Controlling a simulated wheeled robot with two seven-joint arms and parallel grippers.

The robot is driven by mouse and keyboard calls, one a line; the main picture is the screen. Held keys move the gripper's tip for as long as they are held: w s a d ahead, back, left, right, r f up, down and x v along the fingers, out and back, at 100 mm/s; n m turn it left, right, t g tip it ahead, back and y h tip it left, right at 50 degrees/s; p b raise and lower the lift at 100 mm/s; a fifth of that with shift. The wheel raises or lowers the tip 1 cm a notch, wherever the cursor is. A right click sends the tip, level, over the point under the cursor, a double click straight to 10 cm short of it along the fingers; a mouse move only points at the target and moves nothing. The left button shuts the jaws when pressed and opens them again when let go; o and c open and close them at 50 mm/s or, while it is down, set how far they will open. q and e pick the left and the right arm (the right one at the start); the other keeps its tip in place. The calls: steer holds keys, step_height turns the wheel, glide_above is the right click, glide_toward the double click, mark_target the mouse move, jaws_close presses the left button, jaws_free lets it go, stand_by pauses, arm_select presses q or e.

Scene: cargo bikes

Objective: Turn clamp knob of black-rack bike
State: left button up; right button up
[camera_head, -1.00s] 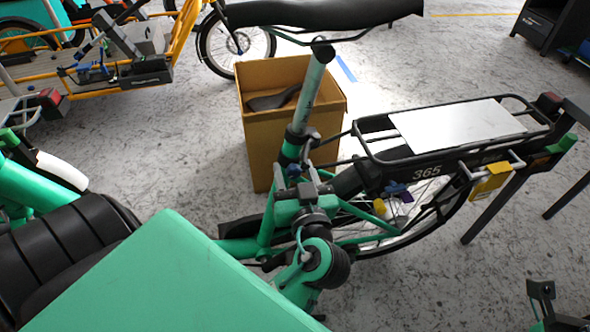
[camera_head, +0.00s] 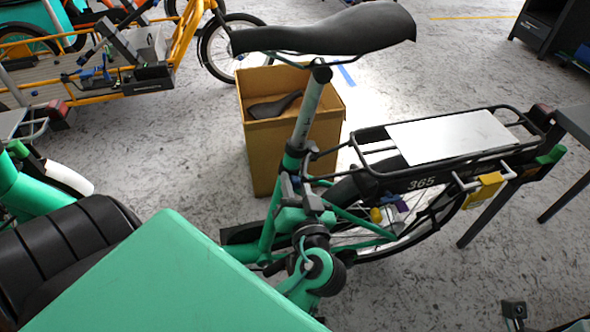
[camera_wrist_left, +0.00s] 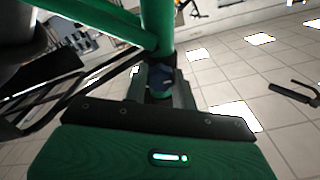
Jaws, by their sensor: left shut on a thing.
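The green black-rack bike stands in the middle of the head view, with its black rear rack (camera_head: 500,152) marked 365, its seat post (camera_head: 308,112) and its black saddle (camera_head: 335,30). My left gripper (camera_head: 297,192) is at the clamp area low on the seat post and covers the knob there. In the left wrist view, the two dark fingers (camera_wrist_left: 160,88) are shut on the dark blue clamp knob (camera_wrist_left: 161,77), in front of the green frame tube. A dark part at the lower right edge looks like my right gripper (camera_head: 515,312); its jaws are not clear.
A cardboard box (camera_head: 290,150) with a spare saddle stands close behind the seat post. A yellow cargo bike (camera_head: 120,80) is at the upper left. A dark table (camera_head: 575,122) stands at the right by the rack's end. Open floor lies around.

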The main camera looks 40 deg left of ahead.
arm_select(q)
steer(key=o, duration=1)
steer(key=p+v, duration=0.1)
steer(key=v, duration=1.3)
